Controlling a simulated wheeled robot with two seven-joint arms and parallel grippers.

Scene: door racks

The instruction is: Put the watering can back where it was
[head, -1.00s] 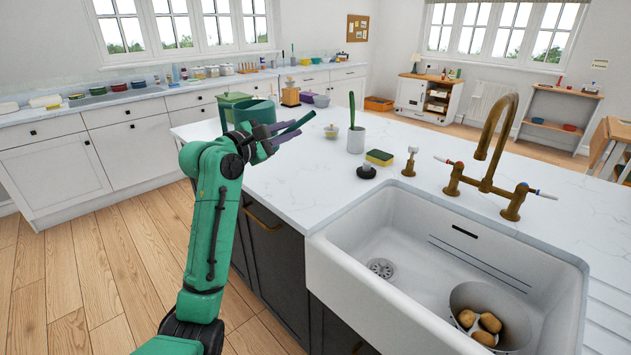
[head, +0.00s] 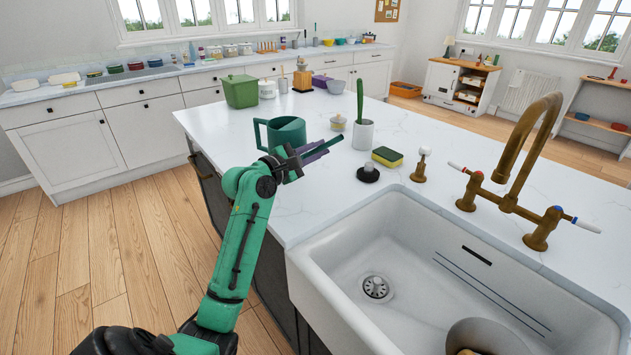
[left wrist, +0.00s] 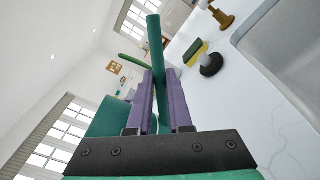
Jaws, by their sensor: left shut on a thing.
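The dark green watering can (head: 287,131) shows in the head view over the near left part of the island worktop, its loop handle on the left. My left gripper (head: 318,151) is to the right of the can's body, shut on its thin spout. In the left wrist view the spout (left wrist: 155,45) runs between the two purple fingers (left wrist: 158,105), and the can's body (left wrist: 108,118) shows behind them at the left. I cannot tell whether the can's base touches the worktop. My right gripper is not in view.
A green canister (head: 240,91) stands behind the can. The white sink (head: 400,250) with a brass tap (head: 520,160) is at the front right. Bare worktop lies between can and sink.

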